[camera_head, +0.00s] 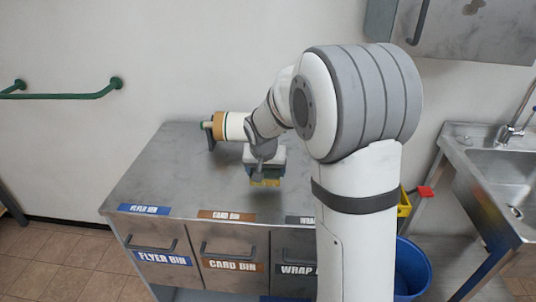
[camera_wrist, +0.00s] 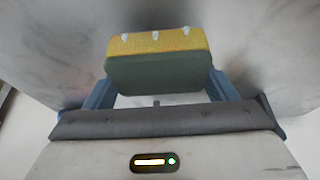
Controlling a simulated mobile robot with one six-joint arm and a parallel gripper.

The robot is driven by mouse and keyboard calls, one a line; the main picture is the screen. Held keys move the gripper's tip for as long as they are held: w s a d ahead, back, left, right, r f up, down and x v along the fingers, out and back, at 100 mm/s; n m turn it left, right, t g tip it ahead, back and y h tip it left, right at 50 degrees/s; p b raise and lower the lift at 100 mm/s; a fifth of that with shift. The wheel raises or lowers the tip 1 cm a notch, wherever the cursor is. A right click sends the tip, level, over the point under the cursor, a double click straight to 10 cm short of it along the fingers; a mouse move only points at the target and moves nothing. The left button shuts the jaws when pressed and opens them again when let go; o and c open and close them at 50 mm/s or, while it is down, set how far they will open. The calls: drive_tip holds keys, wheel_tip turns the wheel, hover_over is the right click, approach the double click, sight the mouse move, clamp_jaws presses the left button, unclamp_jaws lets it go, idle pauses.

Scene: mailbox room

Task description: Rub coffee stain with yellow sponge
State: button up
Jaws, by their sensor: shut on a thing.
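A yellow sponge (camera_wrist: 158,42) with a dark green scouring side sits between the two blue fingers of my gripper (camera_wrist: 157,88) in the wrist view. The fingers are shut on its two ends. In the head view my gripper (camera_head: 264,172) points down over the metal counter (camera_head: 170,170), and the sponge (camera_head: 265,183) shows below it. I cannot tell whether the sponge touches the counter. I do not clearly make out a coffee stain; dark smudges show on the metal in the wrist view, and my arm hides part of the counter's right side.
Labelled bins, including the flyer bin (camera_head: 161,258) and card bin (camera_head: 232,264), line the front. A sink (camera_head: 512,185) is at right, with a blue bucket (camera_head: 412,272) below. The counter's left part is clear.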

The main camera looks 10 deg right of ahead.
drive_tip(key=shift+r+p, duration=1.3)
drive_tip(key=shift+r, duration=1.3)
